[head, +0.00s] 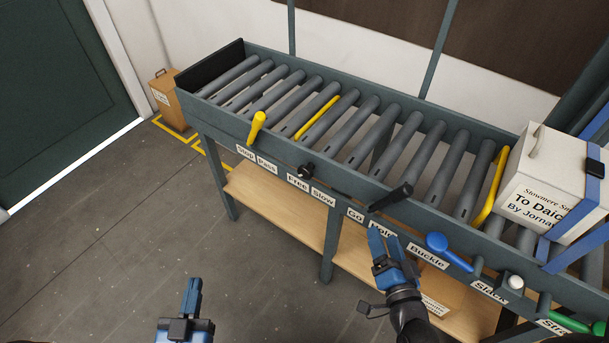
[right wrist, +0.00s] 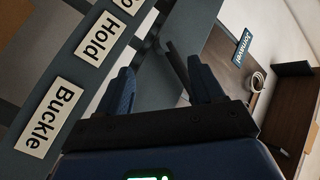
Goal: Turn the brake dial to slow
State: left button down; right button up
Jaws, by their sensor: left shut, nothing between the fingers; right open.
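The brake dial looks to be the small black knob (head: 306,171) on the conveyor's front rail, above the "Free" label (head: 298,184) and the "Slow" label (head: 322,197). Its pointer is too small to read. My left gripper (head: 193,292) is shut and empty, low over the floor, well apart from the knob. My right gripper (head: 380,245) is open in front of the rail, below the "Hold" label, to the right of the knob. In the right wrist view its fingers (right wrist: 162,85) stand apart with nothing held. The knob is not identifiable there.
A black lever (head: 391,197) juts out above "Go" and "Hold", near my right gripper. A yellow lever (head: 256,127) stands left of the knob and a blue handle (head: 449,251) right. A white box (head: 553,180) sits on the rollers.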

jog(key=w+a+m+y+b, duration=0.3)
jog(key=w+a+y, duration=0.1)
jog(key=w+a, duration=0.25)
jog(key=m+g+y, duration=0.1)
jog(key=g+y, duration=0.1)
jog(key=y, duration=0.2)
send_near(309, 177)
jog(key=w+a, duration=0.1)
jog(key=shift+m, duration=0.3)
jog(key=x, duration=1)
jog(key=shift+w, duration=0.3)
jog(key=shift+c, duration=0.2)
jog(key=shift+h, duration=0.4)
jog(key=c, duration=0.9)
jog(key=shift+c, duration=0.3)
